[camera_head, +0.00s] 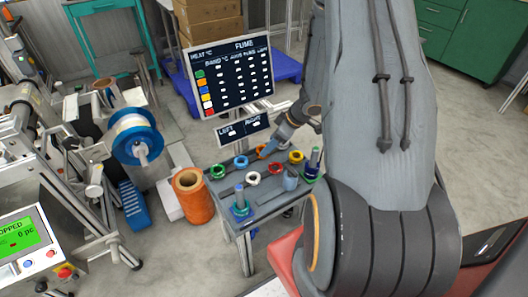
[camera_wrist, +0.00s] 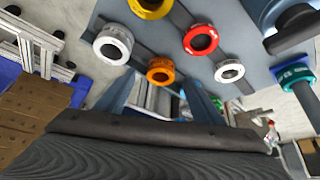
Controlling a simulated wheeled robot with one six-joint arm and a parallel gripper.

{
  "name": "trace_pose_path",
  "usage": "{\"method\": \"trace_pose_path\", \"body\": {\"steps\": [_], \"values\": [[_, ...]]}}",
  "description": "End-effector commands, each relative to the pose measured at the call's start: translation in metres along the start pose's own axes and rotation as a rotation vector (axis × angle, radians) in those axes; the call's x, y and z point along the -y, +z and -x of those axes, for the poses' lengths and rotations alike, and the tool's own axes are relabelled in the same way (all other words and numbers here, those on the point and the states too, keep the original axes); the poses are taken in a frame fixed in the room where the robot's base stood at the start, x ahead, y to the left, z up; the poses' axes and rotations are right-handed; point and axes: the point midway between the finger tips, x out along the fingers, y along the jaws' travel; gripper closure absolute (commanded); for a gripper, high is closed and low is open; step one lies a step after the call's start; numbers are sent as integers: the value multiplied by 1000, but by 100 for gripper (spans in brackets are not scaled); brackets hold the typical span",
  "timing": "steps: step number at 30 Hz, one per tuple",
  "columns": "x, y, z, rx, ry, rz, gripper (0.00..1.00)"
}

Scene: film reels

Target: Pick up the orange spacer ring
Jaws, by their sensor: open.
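The orange spacer ring (camera_wrist: 161,70) lies on the grey table top near its edge in the wrist view. In the head view the orange ring (camera_head: 263,153) is at the far side of the table, partly covered by my gripper (camera_head: 270,149). My gripper (camera_wrist: 160,88) is open, with one blue finger on each side of the orange ring's line in the wrist view. Nothing is between the fingers that I can see as held. Whether the fingertips are level with the ring or above it, I cannot tell.
A white ring (camera_wrist: 113,44), a red ring (camera_wrist: 200,39) and another white ring (camera_wrist: 229,71) lie close around the orange one. A teal ring (camera_wrist: 297,75) is farther right. In the head view, a blue post (camera_head: 241,203) and a green-based post (camera_head: 313,163) stand on the table (camera_head: 262,203).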

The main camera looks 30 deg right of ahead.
Motion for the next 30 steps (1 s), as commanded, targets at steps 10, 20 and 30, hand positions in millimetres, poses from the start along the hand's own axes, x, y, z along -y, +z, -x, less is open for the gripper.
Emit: {"method": "trace_pose_path", "body": {"steps": [10, 20, 30], "values": [[2, -3, -39, 1, 1, -2, 38], [1, -3, -39, 1, 3, -5, 55], [1, -3, -39, 1, 3, -5, 84]]}}
